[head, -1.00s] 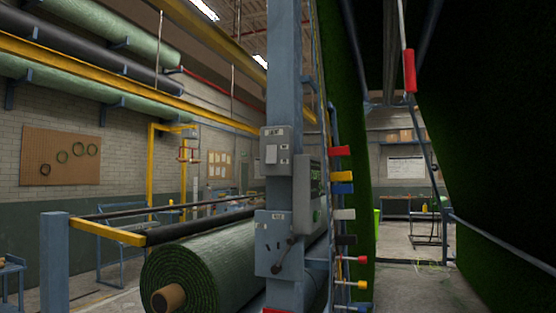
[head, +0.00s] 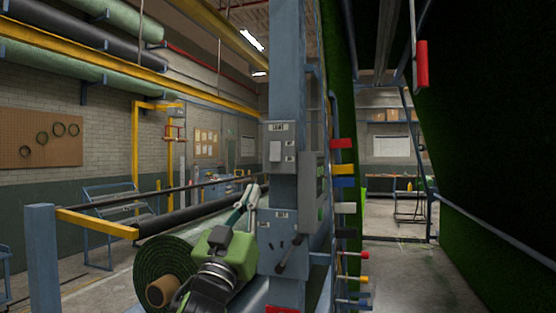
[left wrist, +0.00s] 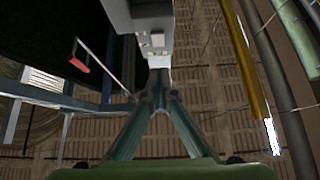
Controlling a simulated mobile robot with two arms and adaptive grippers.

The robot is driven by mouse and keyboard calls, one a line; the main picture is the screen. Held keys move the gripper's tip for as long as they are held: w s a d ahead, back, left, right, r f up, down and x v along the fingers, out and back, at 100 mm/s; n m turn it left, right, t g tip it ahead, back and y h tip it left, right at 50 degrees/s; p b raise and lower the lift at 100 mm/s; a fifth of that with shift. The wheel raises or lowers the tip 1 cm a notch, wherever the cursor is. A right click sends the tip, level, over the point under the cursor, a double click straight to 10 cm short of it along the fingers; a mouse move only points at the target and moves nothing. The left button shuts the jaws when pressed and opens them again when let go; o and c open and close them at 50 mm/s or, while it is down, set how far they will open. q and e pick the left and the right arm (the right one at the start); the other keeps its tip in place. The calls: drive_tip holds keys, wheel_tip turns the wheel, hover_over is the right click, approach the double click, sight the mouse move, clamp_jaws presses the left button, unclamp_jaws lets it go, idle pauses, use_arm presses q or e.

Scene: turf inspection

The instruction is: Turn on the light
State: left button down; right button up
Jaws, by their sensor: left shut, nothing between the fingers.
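A grey switch box (head: 279,130) with a pale plate and small buttons is fixed to the blue steel column (head: 287,60). I cannot tell which control works the light. In the left wrist view a grey box with small pale controls (left wrist: 155,38) shows at the top, beyond the fingers. My right gripper is out of view.
A lower grey box with a lever (head: 289,255) and a side panel (head: 311,190) are on the same column. A big turf roll (head: 180,256) lies left of it. Coloured handles (head: 343,170) stick out to the right. Open floor (head: 410,275) lies at right.

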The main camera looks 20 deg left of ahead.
use_arm(q)
drive_tip(key=shift+s+d+r, duration=0.15)
drive_tip(key=shift+s+r, duration=0.05)
drive_tip(key=shift+r, duration=0.25)
drive_tip(key=p, duration=0.5)
approach(275, 154)
wheel_tip(275, 154, up, 4)
drive_tip(key=shift+w+d+f+p, duration=0.15)
drive_tip(key=shift+w+p, duration=0.9)
drive_tip(key=shift+w, duration=1.3)
drive_tip(key=shift+f, duration=0.1)
